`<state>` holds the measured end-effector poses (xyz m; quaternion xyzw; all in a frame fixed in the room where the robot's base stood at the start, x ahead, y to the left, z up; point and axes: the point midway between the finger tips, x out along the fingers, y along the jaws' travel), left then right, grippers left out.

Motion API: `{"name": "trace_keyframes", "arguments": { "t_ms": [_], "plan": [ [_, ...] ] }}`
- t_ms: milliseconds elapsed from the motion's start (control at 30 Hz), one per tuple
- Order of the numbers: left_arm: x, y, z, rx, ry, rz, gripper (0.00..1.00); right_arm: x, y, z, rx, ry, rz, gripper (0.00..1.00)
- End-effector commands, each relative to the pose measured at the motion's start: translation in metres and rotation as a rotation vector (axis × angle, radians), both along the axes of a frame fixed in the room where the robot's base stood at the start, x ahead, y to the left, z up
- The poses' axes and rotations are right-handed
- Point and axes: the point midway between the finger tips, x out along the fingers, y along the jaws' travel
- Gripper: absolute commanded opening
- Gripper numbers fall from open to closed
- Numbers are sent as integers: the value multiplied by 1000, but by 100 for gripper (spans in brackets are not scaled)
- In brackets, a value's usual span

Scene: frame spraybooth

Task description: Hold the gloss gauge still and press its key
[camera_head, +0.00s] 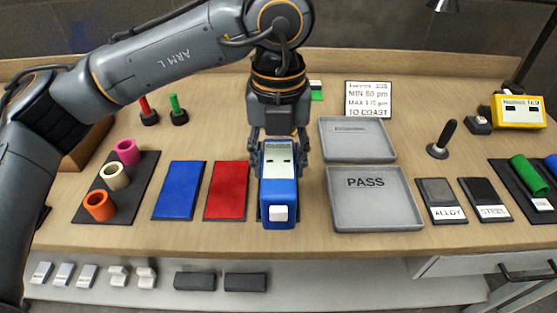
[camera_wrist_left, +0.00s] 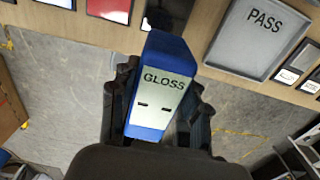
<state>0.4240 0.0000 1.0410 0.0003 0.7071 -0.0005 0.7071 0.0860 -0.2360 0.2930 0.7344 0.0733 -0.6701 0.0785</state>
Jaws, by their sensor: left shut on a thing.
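The gloss gauge (camera_head: 278,185) is a blue block with a pale top face marked GLOSS and a white key (camera_head: 278,213) at its front end. My left gripper (camera_head: 278,165) reaches down from above and is shut on the gauge, one finger on each side. In the left wrist view the gauge (camera_wrist_left: 160,100) sits between the fingers, its label readable; the key does not show there. Whether the gauge's underside touches anything is hidden. My right gripper is in neither view.
A blue panel (camera_head: 180,190) and a red panel (camera_head: 227,190) lie left of the gauge. A grey PASS tray (camera_head: 375,219) lies close on its right, with another grey tray (camera_head: 357,150) behind. Alloy (camera_head: 440,195) and steel plates (camera_head: 485,193) lie further right.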

Motion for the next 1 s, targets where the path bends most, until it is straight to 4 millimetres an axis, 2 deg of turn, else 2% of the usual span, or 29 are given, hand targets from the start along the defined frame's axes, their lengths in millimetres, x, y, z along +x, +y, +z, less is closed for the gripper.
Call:
{"name": "trace_keyframes", "arguments": {
  "t_ms": [533, 1000],
  "plan": [
    [12, 0, -12, -1, 0, 0, 3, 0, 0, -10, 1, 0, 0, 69],
    [23, 0, -21, -1, 0, 1, 3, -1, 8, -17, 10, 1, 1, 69]
  ]
}}
